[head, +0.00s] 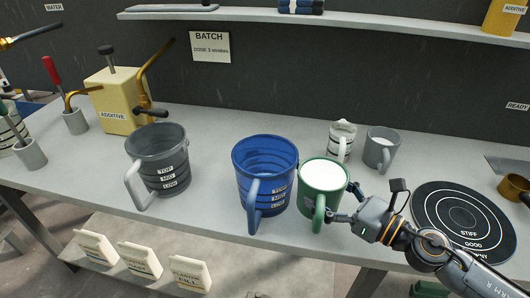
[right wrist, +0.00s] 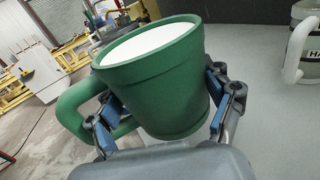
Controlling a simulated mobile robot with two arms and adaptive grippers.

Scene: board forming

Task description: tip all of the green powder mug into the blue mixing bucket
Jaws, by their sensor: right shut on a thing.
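The green mug (head: 320,205) is upright near the front edge of the bench and is full of white-looking powder almost to its rim. My right gripper (head: 342,204) is shut on the green mug from the right. In the right wrist view the mug (right wrist: 165,95) sits between the two blue-padded fingers, with its handle at the left. I cannot tell whether the mug touches the bench. The blue mixing bucket (head: 264,160), with TOP, MID and LOW bands, stands upright just left of the mug; its visible inside looks empty. My left gripper is not in view.
A grey banded bucket (head: 158,158) stands further left. A white mug (head: 341,142) and a grey mug (head: 381,150) stand behind the green mug. A round black target mat (head: 435,208) lies at right. The cream additive dispenser (head: 117,102) is at back left.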

